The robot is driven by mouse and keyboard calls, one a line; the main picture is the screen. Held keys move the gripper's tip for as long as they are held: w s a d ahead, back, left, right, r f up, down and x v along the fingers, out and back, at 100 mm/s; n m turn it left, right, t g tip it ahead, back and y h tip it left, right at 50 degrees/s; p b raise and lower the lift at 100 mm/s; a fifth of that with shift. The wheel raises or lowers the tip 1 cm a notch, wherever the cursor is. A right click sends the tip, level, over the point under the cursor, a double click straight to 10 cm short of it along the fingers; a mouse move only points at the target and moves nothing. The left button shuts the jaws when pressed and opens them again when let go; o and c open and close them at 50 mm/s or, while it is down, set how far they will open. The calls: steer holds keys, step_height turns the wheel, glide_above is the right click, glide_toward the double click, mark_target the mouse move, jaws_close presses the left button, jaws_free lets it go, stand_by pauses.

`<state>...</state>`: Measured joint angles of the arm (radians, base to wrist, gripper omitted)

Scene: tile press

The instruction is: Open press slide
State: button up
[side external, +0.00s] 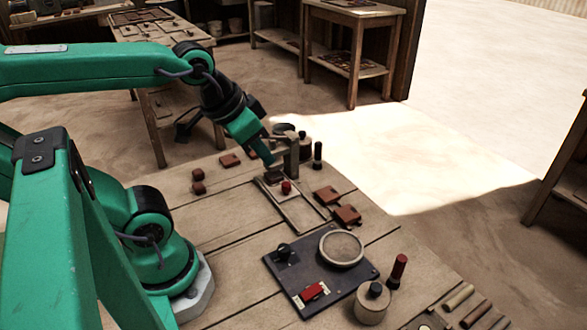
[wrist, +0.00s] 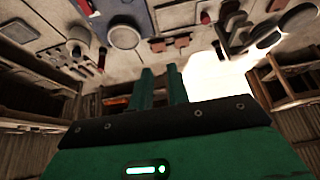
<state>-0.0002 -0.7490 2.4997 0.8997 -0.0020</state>
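The press (side external: 292,152) stands near the far edge of the wooden table, with a grey post and a dark round top. Its slide (side external: 273,178) is a dark block with a red knob (side external: 286,187), at the post end of a pale rail frame (side external: 301,213). My gripper (side external: 269,163) points down just above and behind the knob, close to the post. In the wrist view the two green fingers (wrist: 163,72) stand apart with a narrow gap and nothing visible between them. The knob also shows at the top (wrist: 205,17), beyond the fingertips. Contact with the press cannot be seen.
Brown tiles (side external: 347,215) lie right of the rails; another tile (side external: 230,160) and dark red pieces (side external: 198,181) lie left. A dark panel (side external: 318,272) with a round dish (side external: 341,249) is in front. A dark peg (side external: 318,155) stands beside the press.

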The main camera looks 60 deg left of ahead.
steer(key=o, duration=0.3)
steer(key=shift+w, duration=0.1)
steer(key=shift+o, duration=1.1)
steer(key=shift+w+a+n, duration=0.15)
steer(key=shift+n, duration=0.15)
steer(key=n+g, duration=0.5)
steer(key=n, duration=1.5)
glide_toward(286, 184)
steer(key=shift+w+d, duration=0.2)
steer(key=shift+d, duration=0.05)
steer(key=shift+w+a+f+g, duration=0.1)
steer(key=shift+a+f+g, duration=0.15)
steer(key=shift+f+g, duration=0.1)
steer(key=shift+f, duration=0.15)
steer(key=shift+f, duration=3.8)
